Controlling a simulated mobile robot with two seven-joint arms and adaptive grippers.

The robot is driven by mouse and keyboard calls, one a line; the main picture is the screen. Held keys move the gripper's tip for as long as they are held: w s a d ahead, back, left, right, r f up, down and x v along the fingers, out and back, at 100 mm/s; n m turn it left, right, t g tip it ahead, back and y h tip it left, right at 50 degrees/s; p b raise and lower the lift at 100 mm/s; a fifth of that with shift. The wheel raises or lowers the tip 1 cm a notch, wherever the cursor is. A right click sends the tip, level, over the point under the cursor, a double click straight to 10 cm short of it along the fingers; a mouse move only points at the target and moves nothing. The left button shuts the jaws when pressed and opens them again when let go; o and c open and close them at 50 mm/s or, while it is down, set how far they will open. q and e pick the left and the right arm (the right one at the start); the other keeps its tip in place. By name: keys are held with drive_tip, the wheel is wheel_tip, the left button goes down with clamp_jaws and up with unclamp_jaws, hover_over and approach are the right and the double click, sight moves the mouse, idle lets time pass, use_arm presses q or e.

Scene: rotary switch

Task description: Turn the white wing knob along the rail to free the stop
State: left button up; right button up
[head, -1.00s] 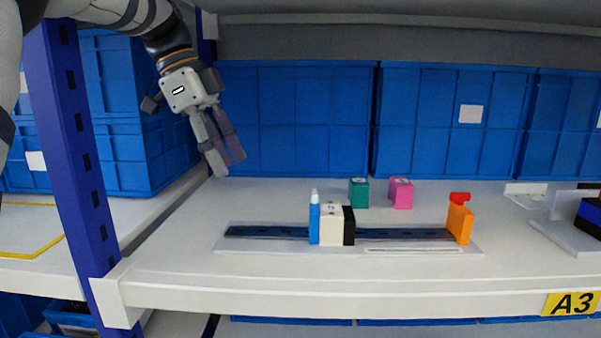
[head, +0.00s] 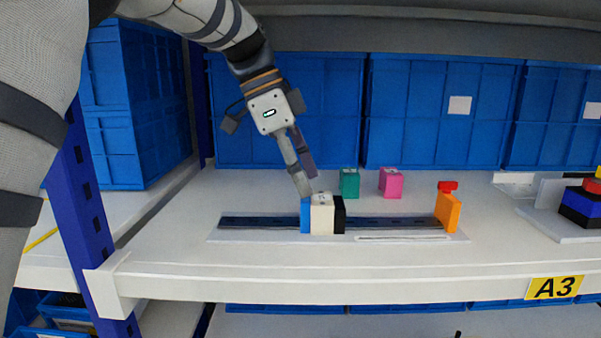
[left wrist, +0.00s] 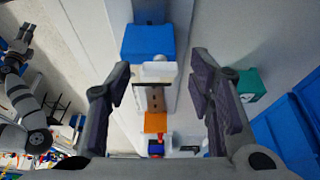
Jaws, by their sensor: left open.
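The blue block (head: 306,216) stands at the left part of the dark rail (head: 390,221), beside a cream block (head: 322,214) and a black block (head: 340,215). My left gripper (head: 307,183) is open, tilted down, with its fingertips just above the blue block; contact cannot be told. The white wing knob is hidden by the fingers in the head view. In the left wrist view a white piece (left wrist: 160,71), apparently the knob, shows between the parted fingers, by the blue block (left wrist: 148,42). An orange block (head: 447,212) with a red top (head: 447,186) stands at the rail's right end.
Green (head: 349,183) and pink (head: 391,182) blocks stand behind the rail. A fixture with blue and red parts (head: 581,205) stands at right. Blue bins (head: 420,110) line the back. A grey arm, seemingly my right, shows in the left wrist view (left wrist: 35,140).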

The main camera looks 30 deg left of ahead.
use_arm(q)
clamp_jaws()
drive_tip(key=shift+n, duration=0.3)
drive_tip(key=n+y, duration=0.1)
drive_tip(key=n, duration=0.1)
drive_tip(key=n+t, duration=0.1)
drive_tip(key=n, duration=0.2)
drive_tip(key=shift+s+d+y, duration=0.15)
drive_tip(key=shift+y, duration=0.25)
drive_tip(key=n+y, duration=0.1)
drive_tip(key=n, duration=0.2)
drive_tip(key=n+t+y, duration=0.1)
drive_tip(key=n, duration=0.2)
drive_tip(key=shift+d, duration=0.15)
drive_tip(key=shift+n, duration=0.3)
